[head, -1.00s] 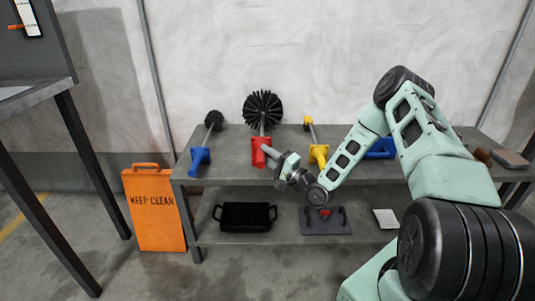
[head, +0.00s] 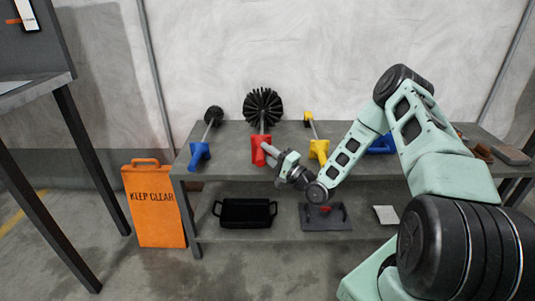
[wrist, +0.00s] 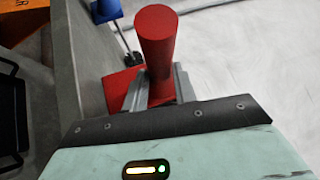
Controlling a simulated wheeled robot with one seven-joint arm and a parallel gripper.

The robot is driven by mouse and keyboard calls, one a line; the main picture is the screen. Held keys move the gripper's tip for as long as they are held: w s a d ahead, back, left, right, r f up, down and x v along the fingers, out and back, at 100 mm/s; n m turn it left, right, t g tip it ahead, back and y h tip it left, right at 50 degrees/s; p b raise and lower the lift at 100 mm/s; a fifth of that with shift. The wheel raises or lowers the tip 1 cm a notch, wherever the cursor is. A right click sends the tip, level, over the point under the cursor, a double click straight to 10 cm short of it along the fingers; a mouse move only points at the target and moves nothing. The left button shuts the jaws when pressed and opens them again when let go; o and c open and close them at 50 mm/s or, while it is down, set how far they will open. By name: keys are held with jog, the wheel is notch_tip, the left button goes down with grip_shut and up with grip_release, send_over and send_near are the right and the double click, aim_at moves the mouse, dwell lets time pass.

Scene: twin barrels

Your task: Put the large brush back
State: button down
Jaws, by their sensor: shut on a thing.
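The large brush has a round black bristle head (head: 263,106) on a stem above a red part (head: 258,151) at the front of the table's top. In the wrist view its red handle (wrist: 155,45) stands between the fingers. My gripper (head: 270,152) reaches in from the right and is shut on this red handle; it also shows in the wrist view (wrist: 160,88). A red flat-sided piece (wrist: 117,92) shows behind and left of the fingers. Whether it is joined to the handle cannot be told. The fingertips are partly hidden.
A small brush with a blue part (head: 199,154) is to the left; a yellow one (head: 319,149) is close to the right. The grey table (head: 228,170) has a lower shelf with a black tray (head: 245,213). An orange KEEP CLEAR sign (head: 154,210) stands left.

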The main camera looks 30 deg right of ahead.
jog(key=shift+f+b, duration=0.3)
jog(key=shift+f, duration=0.1)
jog(key=c, duration=1)
grip_release()
jog(key=shift+c, duration=0.2)
jog(key=shift+f, duration=0.1)
jog(key=p+v, duration=0.2)
jog(key=v, duration=1.5)
jog(key=shift+s, duration=0.25)
